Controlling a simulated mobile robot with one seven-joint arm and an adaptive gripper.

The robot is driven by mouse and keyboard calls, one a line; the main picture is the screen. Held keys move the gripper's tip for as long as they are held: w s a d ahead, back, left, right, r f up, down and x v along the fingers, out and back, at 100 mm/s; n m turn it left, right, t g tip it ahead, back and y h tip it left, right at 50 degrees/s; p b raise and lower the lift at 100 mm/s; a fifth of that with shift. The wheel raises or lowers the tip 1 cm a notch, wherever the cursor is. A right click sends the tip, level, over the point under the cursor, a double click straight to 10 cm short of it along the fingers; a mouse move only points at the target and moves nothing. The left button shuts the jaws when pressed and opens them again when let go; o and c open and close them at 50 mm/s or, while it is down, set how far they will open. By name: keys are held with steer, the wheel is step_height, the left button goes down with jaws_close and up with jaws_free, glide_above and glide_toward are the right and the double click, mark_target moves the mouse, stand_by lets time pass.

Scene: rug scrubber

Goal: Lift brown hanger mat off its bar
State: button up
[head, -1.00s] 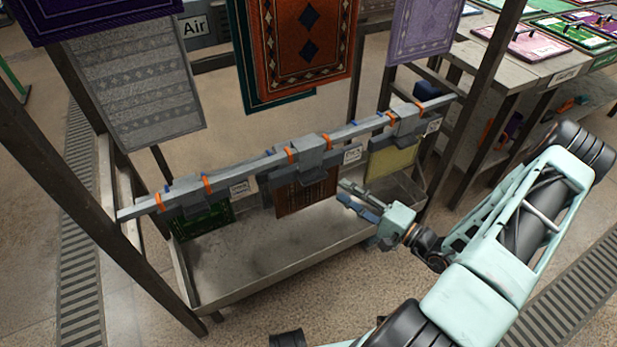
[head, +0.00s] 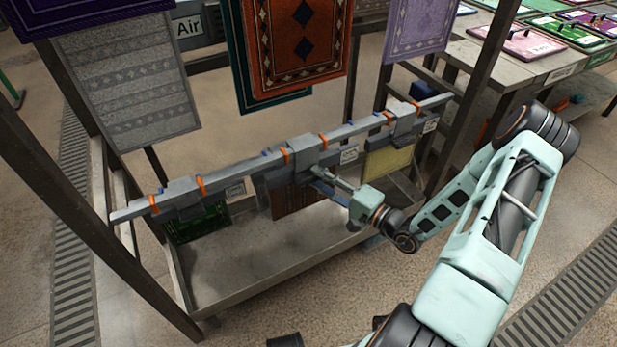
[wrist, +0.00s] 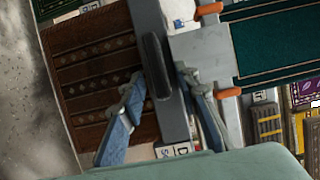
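The brown hanger mat (head: 290,200) hangs below a grey bar (head: 352,130), under a grey hanger with orange bands beside it. My gripper (head: 318,176) is at the front of this hanger, partly covering the mat. In the wrist view the brown patterned mat (wrist: 88,62) is at the left, joined to a grey hanger strip with a dark handle (wrist: 156,66). The blue fingers of my gripper (wrist: 160,76) are apart, one on each side of the strip and handle. I cannot tell whether they touch it.
A green mat (head: 203,222) hangs left of the brown mat and a yellow mat (head: 390,158) hangs right. A grey tray (head: 235,292) lies below. Dark posts stand at both ends. An orange rug (head: 300,70) hangs behind and above the bar.

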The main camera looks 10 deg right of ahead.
jaws_close()
steer(key=shift+r, duration=0.1)
